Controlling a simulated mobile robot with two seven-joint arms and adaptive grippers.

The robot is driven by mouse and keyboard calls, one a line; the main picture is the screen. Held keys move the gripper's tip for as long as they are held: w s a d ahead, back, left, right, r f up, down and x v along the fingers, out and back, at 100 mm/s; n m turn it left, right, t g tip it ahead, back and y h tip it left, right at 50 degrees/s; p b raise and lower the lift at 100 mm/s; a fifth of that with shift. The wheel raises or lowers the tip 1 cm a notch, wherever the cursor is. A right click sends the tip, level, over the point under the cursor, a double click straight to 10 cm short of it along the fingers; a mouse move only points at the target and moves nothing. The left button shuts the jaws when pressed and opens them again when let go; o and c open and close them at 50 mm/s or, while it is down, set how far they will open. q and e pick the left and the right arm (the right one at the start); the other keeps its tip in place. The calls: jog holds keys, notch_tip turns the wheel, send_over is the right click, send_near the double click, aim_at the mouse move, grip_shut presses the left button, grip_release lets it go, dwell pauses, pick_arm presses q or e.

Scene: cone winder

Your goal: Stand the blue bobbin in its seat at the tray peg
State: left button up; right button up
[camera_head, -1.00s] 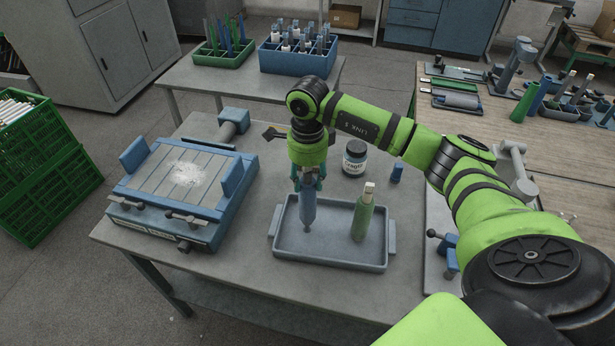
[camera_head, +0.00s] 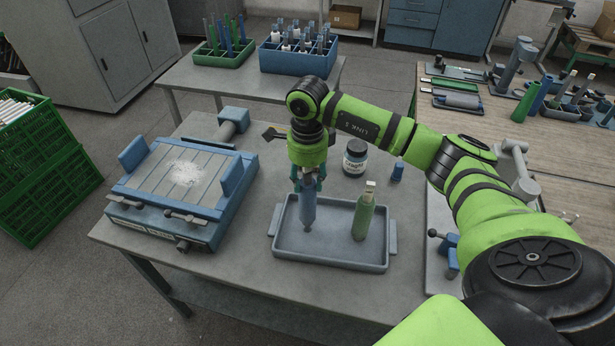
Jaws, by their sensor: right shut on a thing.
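The blue bobbin (camera_head: 308,208) is upright in the left part of the grey-blue tray (camera_head: 341,263). My right gripper (camera_head: 308,185) points down and is shut on the bobbin's upper part. The bobbin's lower end is at or just above the tray floor; I cannot tell whether it touches. A small grey tip shows at its foot, and the peg cannot be made out apart from it. A green bobbin (camera_head: 363,214) with a pale top stands in the right part of the tray. My left gripper is not in view.
A dark jar (camera_head: 355,157) and a small blue piece (camera_head: 397,172) stand behind the tray. A blue-framed vise-like fixture (camera_head: 183,185) fills the table's left side. Blue (camera_head: 298,62) and green (camera_head: 223,56) racks stand on the rear table. The front table strip is clear.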

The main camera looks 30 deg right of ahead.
jog(key=shift+f+b, duration=1.55)
jog(key=shift+f, duration=0.25)
jog(key=o, duration=1.1)
notch_tip(320, 180, up, 12)
jog(key=shift+r, duration=0.1)
